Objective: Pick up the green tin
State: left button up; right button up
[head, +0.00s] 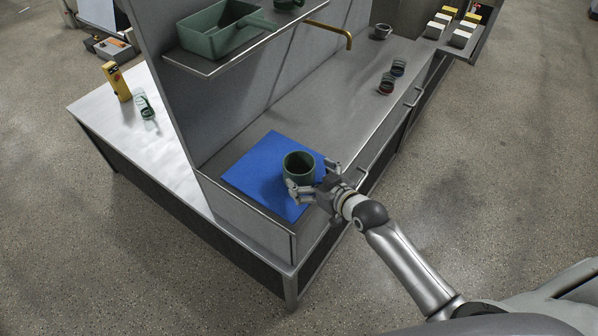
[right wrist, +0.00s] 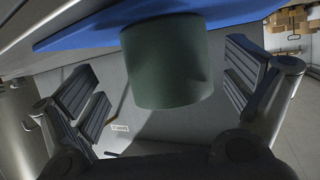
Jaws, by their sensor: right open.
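The green tin (head: 298,172) stands upright, open end up, on a blue mat (head: 250,162) on the grey counter. My right gripper (head: 312,178) is at the tin's near right side, its fingers spread open. In the right wrist view the tin (right wrist: 166,65) sits between the two fingers of the gripper (right wrist: 168,92), with gaps visible on both sides. The tin's lower near side is partly hidden by the gripper in the head view. My left gripper is not in view.
A shelf (head: 213,70) with a green tray (head: 220,32) hangs above the counter's back. A brass spout (head: 335,32) sticks out near it. The counter between is clear.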

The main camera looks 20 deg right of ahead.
aim_at(292, 167)
jog(key=shift+a+p+x, duration=0.15)
jog(key=shift+x, duration=1.05)
jog(key=shift+a+p+x, duration=0.15)
jog(key=shift+x, duration=1)
jog(key=shift+s, duration=0.15)
jog(key=c, duration=1.1)
